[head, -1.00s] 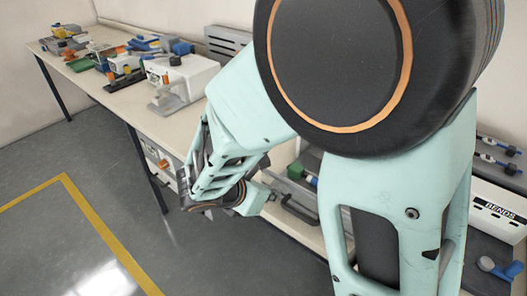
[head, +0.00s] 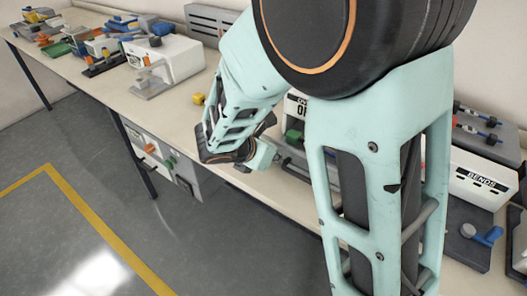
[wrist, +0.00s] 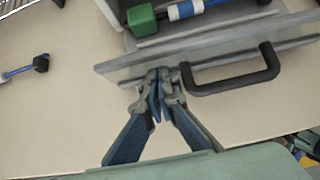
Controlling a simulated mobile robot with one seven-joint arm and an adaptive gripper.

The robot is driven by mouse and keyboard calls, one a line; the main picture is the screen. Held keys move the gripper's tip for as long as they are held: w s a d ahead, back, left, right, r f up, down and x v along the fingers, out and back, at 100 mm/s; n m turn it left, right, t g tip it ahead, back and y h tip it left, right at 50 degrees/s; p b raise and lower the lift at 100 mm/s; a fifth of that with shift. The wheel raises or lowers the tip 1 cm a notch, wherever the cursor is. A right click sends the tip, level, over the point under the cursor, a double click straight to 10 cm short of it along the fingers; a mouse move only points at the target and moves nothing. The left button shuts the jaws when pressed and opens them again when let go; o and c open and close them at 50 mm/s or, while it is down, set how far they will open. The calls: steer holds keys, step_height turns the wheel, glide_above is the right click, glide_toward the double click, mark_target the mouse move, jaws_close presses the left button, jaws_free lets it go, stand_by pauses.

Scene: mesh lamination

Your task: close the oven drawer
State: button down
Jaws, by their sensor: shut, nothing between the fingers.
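The oven drawer has a flat grey front panel (wrist: 135,66) with a black bar handle (wrist: 232,80), both clear in the wrist view. The handle also shows partly in the head view (head: 292,168), low between my arm links. My gripper (wrist: 160,92) is shut and empty, its tips at the front panel just left of the handle; I cannot tell whether they touch it. In the head view the fingertips are hidden. Part of the white oven (head: 297,106) shows behind my arm. How far the drawer stands out is unclear.
A green block (wrist: 141,19) and a blue-and-white cylinder (wrist: 184,10) lie behind the panel. A yellow object (head: 199,98), a white machine (head: 165,58) and a BENDS unit (head: 480,180) stand on the bench.

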mark_target(298, 133)
steer(key=w+d, duration=0.4)
steer(key=w, duration=0.1)
steer(key=w+d, duration=0.2)
steer(key=w, duration=0.1)
steer(key=shift+w+d, duration=0.15)
steer(key=shift+d, duration=0.1)
steer(key=shift+w+d+r, duration=0.1)
steer(key=shift+w+d, duration=0.05)
steer(key=shift+w, duration=0.1)
steer(key=shift+d+r, duration=0.1)
